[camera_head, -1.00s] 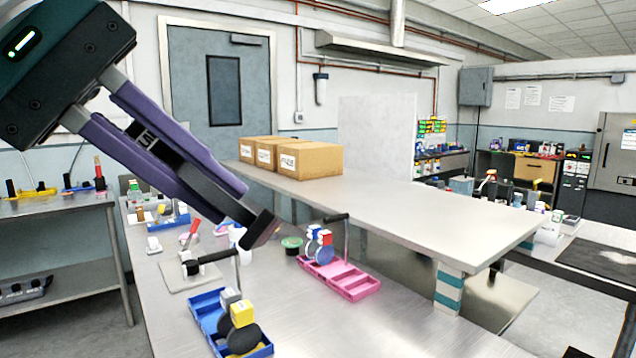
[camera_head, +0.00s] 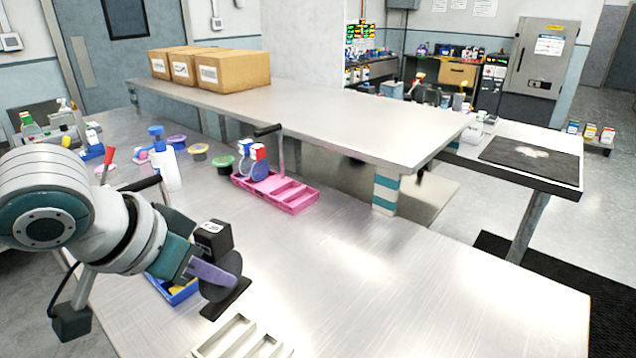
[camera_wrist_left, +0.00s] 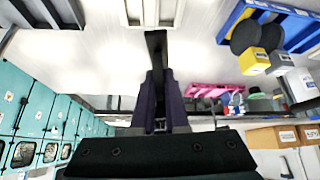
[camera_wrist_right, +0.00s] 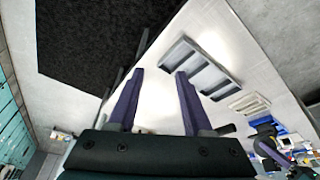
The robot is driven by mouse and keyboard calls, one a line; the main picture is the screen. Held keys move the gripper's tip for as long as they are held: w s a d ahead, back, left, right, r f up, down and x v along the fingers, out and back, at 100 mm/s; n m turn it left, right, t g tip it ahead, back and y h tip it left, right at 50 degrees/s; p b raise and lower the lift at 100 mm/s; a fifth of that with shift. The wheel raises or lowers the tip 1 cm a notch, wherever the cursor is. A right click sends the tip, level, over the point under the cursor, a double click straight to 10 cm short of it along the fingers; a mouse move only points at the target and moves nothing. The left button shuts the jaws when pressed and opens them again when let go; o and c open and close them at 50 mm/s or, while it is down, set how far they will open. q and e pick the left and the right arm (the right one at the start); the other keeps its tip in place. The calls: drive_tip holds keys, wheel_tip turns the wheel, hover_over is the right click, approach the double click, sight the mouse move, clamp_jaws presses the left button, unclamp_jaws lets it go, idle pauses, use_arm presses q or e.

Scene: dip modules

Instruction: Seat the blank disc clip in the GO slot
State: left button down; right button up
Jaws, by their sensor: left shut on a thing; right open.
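My left gripper (camera_head: 235,285) is shut on a dark disc clip, seen from the side in the head view. The clip has a black labelled block (camera_head: 212,240), a dark round disc and a flat black foot (camera_head: 228,299). In the left wrist view it shows edge-on as a black bar (camera_wrist_left: 156,45) between the purple fingers. A pale slotted rack (camera_head: 238,338) lies in front of it; it also shows in the left wrist view (camera_wrist_left: 150,12). I cannot read a GO label or tell whether the clip touches anything. My right gripper (camera_wrist_right: 160,73) is open and empty.
A blue tray (camera_head: 172,294) with yellow and grey clips (camera_wrist_left: 252,62) sits beside the left gripper. A pink tray (camera_head: 295,203) with clips stands further back. A second slotted tray (camera_wrist_right: 184,55) shows in the right wrist view.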

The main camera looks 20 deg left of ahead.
use_arm(q)
drive_tip(key=shift+s+a+f+m+h, duration=0.2)
drive_tip(key=shift+a+f+m, duration=0.2)
drive_tip(key=shift+a+f, duration=0.15)
drive_tip(key=shift+s+a+f+m+h, duration=0.1)
drive_tip(key=shift+s+a+f+m, duration=0.05)
drive_tip(key=shift+a+f+m, duration=0.3)
wheel_tip(320, 180, down, 6)
drive_tip(key=b, duration=0.4)
drive_tip(key=shift+r, duration=0.15)
drive_tip(key=shift+p, duration=0.65)
idle(1.1)
drive_tip(key=shift+f+b, duration=1.2)
drive_tip(key=shift+f, duration=0.15)
drive_tip(key=c, duration=0.8)
unclamp_jaws()
drive_tip(key=shift+c, duration=0.2)
